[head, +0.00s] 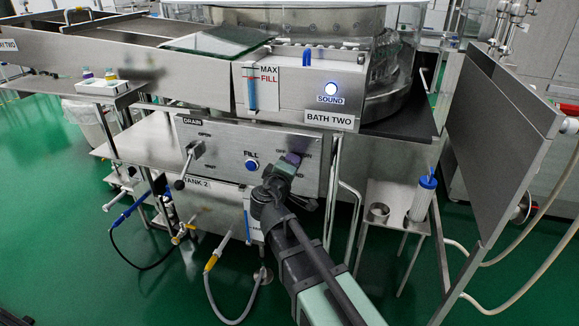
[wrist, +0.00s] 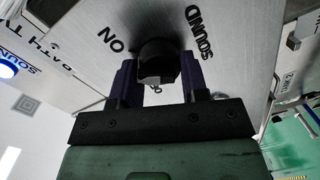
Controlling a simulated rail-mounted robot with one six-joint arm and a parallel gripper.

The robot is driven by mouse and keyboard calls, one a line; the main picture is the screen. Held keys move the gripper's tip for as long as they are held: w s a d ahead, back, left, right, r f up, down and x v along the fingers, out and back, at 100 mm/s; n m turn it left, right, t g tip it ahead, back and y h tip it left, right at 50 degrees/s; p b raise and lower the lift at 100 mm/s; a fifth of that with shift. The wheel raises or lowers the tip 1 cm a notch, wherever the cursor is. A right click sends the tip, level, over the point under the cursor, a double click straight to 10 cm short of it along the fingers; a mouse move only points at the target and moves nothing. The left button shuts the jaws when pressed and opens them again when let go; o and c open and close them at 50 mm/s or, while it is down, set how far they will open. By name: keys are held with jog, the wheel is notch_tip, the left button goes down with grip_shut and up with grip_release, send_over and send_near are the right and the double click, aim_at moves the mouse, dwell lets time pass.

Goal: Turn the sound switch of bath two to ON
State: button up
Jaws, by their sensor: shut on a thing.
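The sound switch is a black rotary knob (wrist: 157,52) on a metal panel, with ON printed on its left and SOUND on its upper right in the wrist view. My gripper (wrist: 157,76) has its two purple fingers on either side of the knob and is shut on it. Other lettering below the knob is mostly hidden, and I cannot tell exactly where the knob points. In the head view my gripper (head: 292,160) is at the right part of the control panel (head: 222,140) and hides most of the switch. The SOUND lamp (head: 331,88) above, by the BATH TWO label (head: 329,119), glows blue-white.
The drain handle (head: 188,160) and the blue FILL button (head: 252,165) are on the same panel, left of my gripper. A large metal panel (head: 500,140) is farther right.

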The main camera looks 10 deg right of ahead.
jog(key=shift+m, duration=1.4)
jog(key=o, duration=0.9)
jog(key=p+v, duration=0.1)
jog(key=v, duration=1)
jog(key=shift+d, duration=0.15)
